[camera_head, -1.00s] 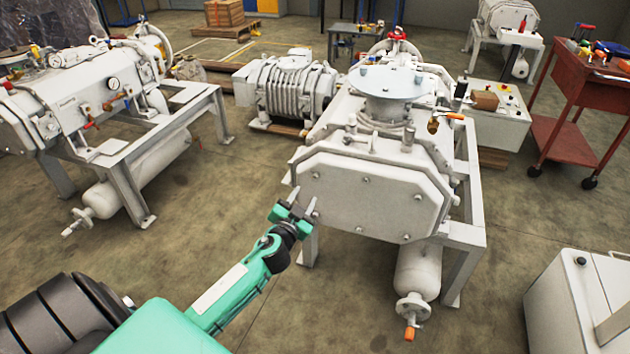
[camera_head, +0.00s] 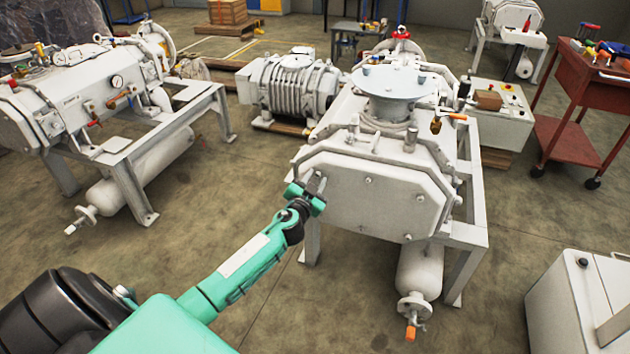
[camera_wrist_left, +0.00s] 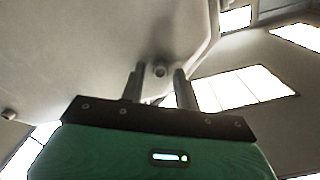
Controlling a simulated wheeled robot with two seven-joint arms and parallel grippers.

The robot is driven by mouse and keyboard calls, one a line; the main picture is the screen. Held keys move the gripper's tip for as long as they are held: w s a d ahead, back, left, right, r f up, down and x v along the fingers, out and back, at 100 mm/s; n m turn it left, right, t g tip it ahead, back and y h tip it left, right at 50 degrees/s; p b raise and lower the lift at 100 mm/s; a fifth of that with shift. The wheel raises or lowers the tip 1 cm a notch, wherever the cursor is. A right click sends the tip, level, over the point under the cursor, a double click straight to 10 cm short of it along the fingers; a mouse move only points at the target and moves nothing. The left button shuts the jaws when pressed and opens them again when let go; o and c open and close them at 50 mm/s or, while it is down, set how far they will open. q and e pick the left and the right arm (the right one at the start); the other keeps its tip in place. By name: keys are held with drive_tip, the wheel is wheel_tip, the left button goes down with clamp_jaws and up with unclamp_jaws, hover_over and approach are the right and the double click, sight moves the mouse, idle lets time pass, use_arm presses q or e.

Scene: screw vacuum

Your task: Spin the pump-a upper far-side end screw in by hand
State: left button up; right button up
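The pump (camera_head: 350,130) in the middle is a pale grey machine on a frame, with an octagonal end plate (camera_head: 385,205) facing me. My left gripper (camera_head: 311,181) is at the plate's upper left corner. In the left wrist view, its two dark fingers are apart, and a small round screw head (camera_wrist_left: 160,70) shows between their tips against the pale plate. I cannot tell whether the fingers touch it. My right gripper is out of view.
A second pump on a frame (camera_head: 75,105) stands at the left. A grey cylinder with an orange-tipped valve (camera_head: 418,275) hangs below the middle pump. A red cart (camera_head: 585,95) and a pale cabinet (camera_head: 575,310) are at the right.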

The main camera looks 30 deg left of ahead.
use_arm(q)
clamp_jaws()
